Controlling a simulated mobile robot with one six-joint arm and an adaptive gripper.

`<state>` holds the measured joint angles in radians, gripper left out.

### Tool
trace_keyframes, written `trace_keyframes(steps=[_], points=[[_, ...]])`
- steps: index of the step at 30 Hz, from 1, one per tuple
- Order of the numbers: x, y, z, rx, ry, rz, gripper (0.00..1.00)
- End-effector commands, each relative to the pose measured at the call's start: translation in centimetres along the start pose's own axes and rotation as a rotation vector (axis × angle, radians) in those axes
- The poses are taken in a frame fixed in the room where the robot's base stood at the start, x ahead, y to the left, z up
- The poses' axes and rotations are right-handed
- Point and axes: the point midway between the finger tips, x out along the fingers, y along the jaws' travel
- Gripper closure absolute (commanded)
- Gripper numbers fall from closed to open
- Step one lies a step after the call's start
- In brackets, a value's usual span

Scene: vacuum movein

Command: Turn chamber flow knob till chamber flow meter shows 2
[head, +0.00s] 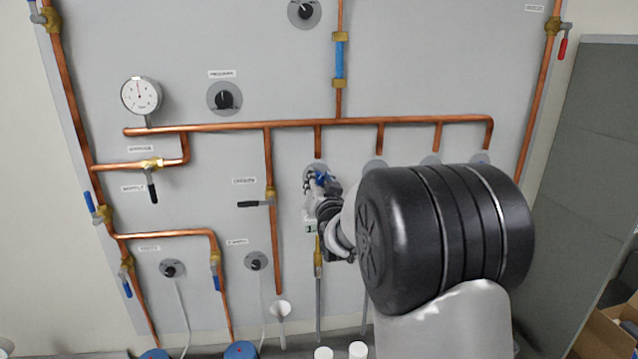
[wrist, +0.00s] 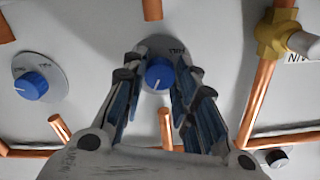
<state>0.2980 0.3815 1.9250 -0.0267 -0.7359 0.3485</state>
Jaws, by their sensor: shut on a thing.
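A blue knob (wrist: 159,73) on a round grey plate sits between my fingers in the wrist view, its white mark pointing down. I take it for the chamber flow knob, but its label is only partly readable. My gripper (wrist: 156,88) is shut on this knob, with a blue-padded finger on each side. In the head view, my gripper (head: 322,186) is at the panel below the copper manifold, and my arm covers much of the area to its right. I cannot pick out the chamber flow meter or a reading.
A second blue knob (wrist: 31,85) is at the left of the wrist view. In the head view, a round gauge (head: 141,95) and a black knob (head: 224,98) are at upper left. A black-handled valve (head: 255,203) projects left of my gripper. Copper pipes (head: 300,123) cross the panel.

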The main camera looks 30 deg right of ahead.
Motion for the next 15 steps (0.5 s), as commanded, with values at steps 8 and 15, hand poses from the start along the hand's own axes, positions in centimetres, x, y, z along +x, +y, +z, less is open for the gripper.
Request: trace_keyframes(steps=[8,15], points=[[0.0,0.07,0.21,-0.071,0.003,-0.001,0.97],[0.0,0.16,0.45,-0.241,0.004,-0.001,0.97]])
